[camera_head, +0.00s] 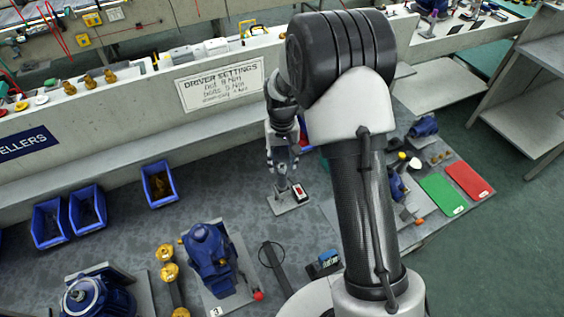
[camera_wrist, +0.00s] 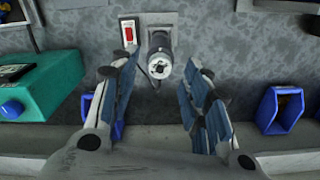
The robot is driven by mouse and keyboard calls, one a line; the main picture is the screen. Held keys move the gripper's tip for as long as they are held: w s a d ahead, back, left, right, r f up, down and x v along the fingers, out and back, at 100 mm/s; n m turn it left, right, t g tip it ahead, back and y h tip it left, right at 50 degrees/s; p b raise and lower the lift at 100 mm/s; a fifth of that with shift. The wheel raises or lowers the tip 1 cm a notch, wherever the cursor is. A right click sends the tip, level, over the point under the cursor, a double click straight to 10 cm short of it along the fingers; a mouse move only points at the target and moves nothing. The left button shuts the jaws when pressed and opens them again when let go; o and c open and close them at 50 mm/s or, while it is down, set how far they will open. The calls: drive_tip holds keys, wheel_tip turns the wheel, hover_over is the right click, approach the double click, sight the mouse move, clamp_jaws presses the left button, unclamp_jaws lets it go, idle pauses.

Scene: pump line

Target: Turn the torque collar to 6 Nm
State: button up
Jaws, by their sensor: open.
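A dark, upright cylindrical tool with a pale round end (camera_wrist: 158,62) stands on a light base plate (camera_wrist: 160,18); I take it for the driver. The torque collar and its marks are too small to make out. A red switch (camera_wrist: 128,34) in a pale housing sits beside the tool, and shows in the head view (camera_head: 298,191) too. My gripper (camera_wrist: 160,78) is open, with its fingers on either side of the tool's end in the picture and nothing held. In the head view my gripper (camera_head: 282,180) is above the base plate (camera_head: 290,204) and hides most of the tool.
A teal box with a blue knob (camera_wrist: 38,82) is left in the wrist view; a blue bin (camera_wrist: 280,108) is right. In the head view, a "DRIVER SETTINGS" sign (camera_head: 221,84) hangs behind, its values hard to read. A blue pump (camera_head: 208,255) stands left of my arm.

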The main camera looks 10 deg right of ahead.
sight(282, 167)
wheel_tip(282, 167, up, 10)
idle(0.3)
drive_tip(key=shift+r, duration=0.2)
drive_tip(key=s+r+t+b, duration=0.1)
drive_tip(key=s+r+t, duration=0.1)
drive_tip(key=s+r, duration=1.15)
drive_tip(key=s+f+t+b, duration=0.1)
drive_tip(key=s+t, duration=0.1)
drive_tip(key=s, duration=1.4)
drive_tip(key=shift+d+n+t, duration=0.15)
drive_tip(key=shift+n+t, duration=0.15)
drive_tip(key=shift+n, duration=0.1)
drive_tip(key=shift+c, duration=0.3)
